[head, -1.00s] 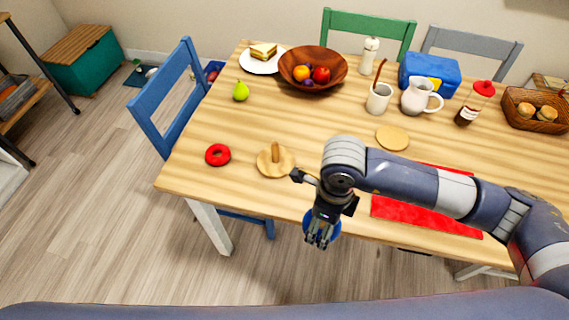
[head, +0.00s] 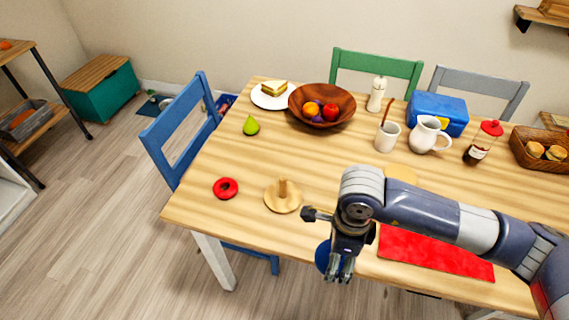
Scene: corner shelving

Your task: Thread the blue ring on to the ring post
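The blue ring (head: 322,257) is partly hidden behind the fingers of my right gripper (head: 341,277), which points down at the table's near edge. The gripper appears shut on the ring, though the contact itself is hidden. The ring post (head: 283,188) is an upright wooden peg on a round wooden base (head: 289,204). It stands bare on the table, to the left of and beyond the gripper. My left gripper is not in view.
A red ring (head: 225,188) lies left of the post. A red mat (head: 436,256) lies right of the gripper. The table (head: 215,150) is clear around the post.

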